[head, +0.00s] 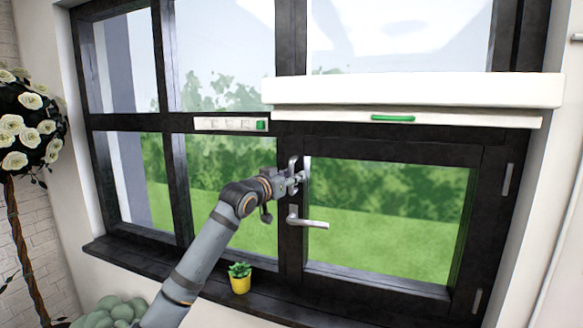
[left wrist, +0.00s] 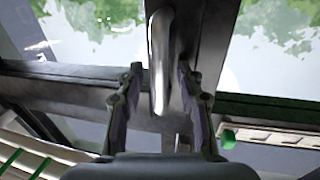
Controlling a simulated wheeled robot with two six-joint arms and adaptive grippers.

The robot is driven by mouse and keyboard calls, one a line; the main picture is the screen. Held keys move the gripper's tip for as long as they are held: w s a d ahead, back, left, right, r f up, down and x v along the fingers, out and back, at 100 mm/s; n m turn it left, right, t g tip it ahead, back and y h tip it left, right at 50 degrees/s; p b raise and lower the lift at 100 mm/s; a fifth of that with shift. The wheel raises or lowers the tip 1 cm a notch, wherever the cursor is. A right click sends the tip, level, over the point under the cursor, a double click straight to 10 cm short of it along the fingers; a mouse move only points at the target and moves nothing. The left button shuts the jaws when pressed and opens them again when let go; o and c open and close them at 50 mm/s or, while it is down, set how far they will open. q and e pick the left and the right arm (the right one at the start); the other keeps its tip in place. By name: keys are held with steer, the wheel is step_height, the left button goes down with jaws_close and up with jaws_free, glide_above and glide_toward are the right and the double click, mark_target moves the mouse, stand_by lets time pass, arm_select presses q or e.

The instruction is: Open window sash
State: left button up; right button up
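The window sash (head: 390,153) at lower right has a dark frame around clear glass and looks closed. A silver lever handle (head: 312,223) lies horizontal on its left stile. A second silver handle (head: 293,162) stands vertical above it, partly hidden by my left gripper (head: 298,178). In the left wrist view, the left gripper (left wrist: 162,105) is open, its two dark fingers on either side of a silver handle (left wrist: 160,60). A gap shows on the left; contact on the right is unclear. My right gripper is not in view.
A white blind box (head: 420,90) with a green grip (head: 393,118) hangs above the sash. A white strip with a green end (head: 230,124) is on the crossbar. A rose tree (head: 28,130) stands left.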

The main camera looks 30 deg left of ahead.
arm_select(q)
steer(key=shift+c, duration=0.6)
jaws_close()
steer(key=shift+w, duration=0.1)
steer(key=s+d+b, duration=0.3)
steer(key=s+b, duration=0.4)
steer(key=s, duration=0.1)
steer(key=shift+s+d+b, duration=0.3)
steer(key=shift+d+b, duration=0.05)
steer(key=shift+b, duration=0.05)
